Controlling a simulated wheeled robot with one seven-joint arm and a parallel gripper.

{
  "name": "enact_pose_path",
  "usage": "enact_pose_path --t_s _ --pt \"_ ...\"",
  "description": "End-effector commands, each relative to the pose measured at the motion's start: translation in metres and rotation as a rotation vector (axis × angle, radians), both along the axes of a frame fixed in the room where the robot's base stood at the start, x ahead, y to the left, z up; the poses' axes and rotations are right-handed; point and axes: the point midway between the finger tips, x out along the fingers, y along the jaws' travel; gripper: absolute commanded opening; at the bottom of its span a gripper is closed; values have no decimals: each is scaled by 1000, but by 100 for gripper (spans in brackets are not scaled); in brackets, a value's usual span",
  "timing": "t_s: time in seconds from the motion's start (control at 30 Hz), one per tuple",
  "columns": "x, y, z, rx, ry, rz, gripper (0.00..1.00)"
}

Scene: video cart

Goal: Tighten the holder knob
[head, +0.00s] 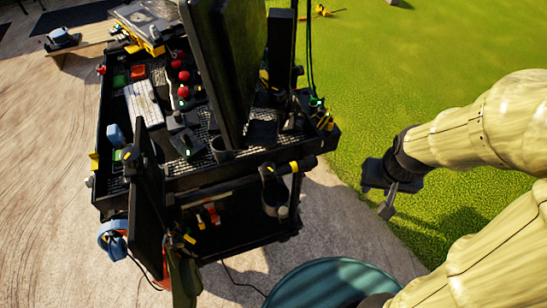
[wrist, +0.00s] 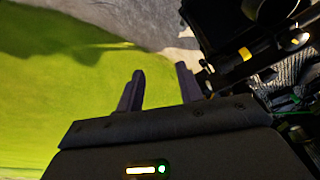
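The cart (head: 185,178) stands left of centre in the head view. A dark ring-shaped holder (head: 275,192) hangs at its near right corner, beside a rail with a yellow-marked part (head: 294,166). In the wrist view, yellow-marked parts (wrist: 299,38) show at upper right near a dark round part, perhaps the holder. I cannot tell for certain which part is the holder knob. My gripper (head: 387,203) is over the grass edge, right of the cart and apart from it. In the wrist view its fingers (wrist: 160,88) are spread with nothing between them.
A tall dark monitor (head: 222,70), a pale keyboard (head: 143,103) and red knobs (head: 183,77) are on the cart top. A teal round object (head: 335,280) stands in front, at the bottom. A cable lies on the paving. Grass (head: 440,50) lies open at right.

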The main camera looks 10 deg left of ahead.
Motion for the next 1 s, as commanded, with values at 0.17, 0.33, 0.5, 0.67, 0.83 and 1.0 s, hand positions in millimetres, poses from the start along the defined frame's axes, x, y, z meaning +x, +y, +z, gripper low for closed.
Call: enact_pose_path --t_s 0.17,0.33,0.5,0.67,0.83,1.0 --pt "0 0 0 0 0 0 36" --pt "0 0 -1 -4 5 13 59" --pt "2 6 -13 -25 38 124 59" --pt "5 20 -33 -21 79 331 59" --pt "6 45 -49 41 80 575 59" --pt "9 76 -50 143 9 805 59"
